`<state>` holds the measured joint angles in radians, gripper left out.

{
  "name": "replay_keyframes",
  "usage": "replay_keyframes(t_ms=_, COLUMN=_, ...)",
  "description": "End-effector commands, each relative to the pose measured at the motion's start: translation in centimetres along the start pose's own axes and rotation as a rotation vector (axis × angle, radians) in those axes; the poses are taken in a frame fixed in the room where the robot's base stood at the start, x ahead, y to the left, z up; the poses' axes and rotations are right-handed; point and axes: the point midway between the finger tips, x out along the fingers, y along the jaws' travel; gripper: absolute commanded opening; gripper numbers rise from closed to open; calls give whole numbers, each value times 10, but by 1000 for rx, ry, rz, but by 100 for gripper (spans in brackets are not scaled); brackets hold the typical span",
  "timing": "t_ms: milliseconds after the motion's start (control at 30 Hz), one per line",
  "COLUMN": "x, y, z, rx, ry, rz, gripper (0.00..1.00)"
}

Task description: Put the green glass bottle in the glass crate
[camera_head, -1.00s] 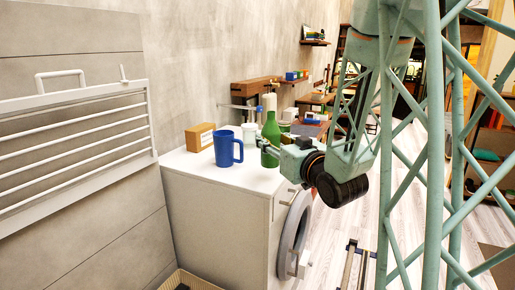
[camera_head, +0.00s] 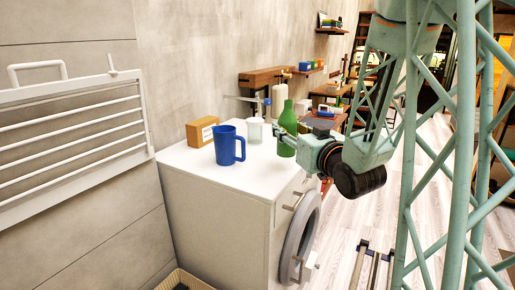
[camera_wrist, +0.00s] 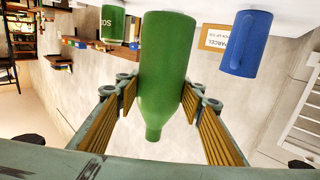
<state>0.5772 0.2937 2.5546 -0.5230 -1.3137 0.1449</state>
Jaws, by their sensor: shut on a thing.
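The green glass bottle (camera_head: 287,129) is upright at the right edge of the white machine top in the head view. My gripper (camera_head: 280,136) is shut on it from the right. In the wrist view, which is upside down, the bottle (camera_wrist: 163,75) stands between the two ribbed finger pads of my gripper (camera_wrist: 158,100), neck pointing down in the picture. I cannot tell whether its base touches the top. I cannot make out a glass crate for certain in either view.
A blue mug (camera_head: 227,147), a white cup (camera_head: 255,131) and a cardboard parcel box (camera_head: 202,131) stand on the machine top (camera_head: 205,172). A green lettered container (camera_wrist: 112,26) shows near the bottle. A beige basket (camera_head: 183,280) is on the floor, with a drying rack (camera_head: 70,135) left.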

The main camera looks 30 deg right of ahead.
Motion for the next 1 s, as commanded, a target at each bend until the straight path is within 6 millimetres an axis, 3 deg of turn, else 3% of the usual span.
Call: replay_keyframes(t_ms=1000, x=27, y=2, z=0, rx=0, ry=-1, rz=0, gripper=20)
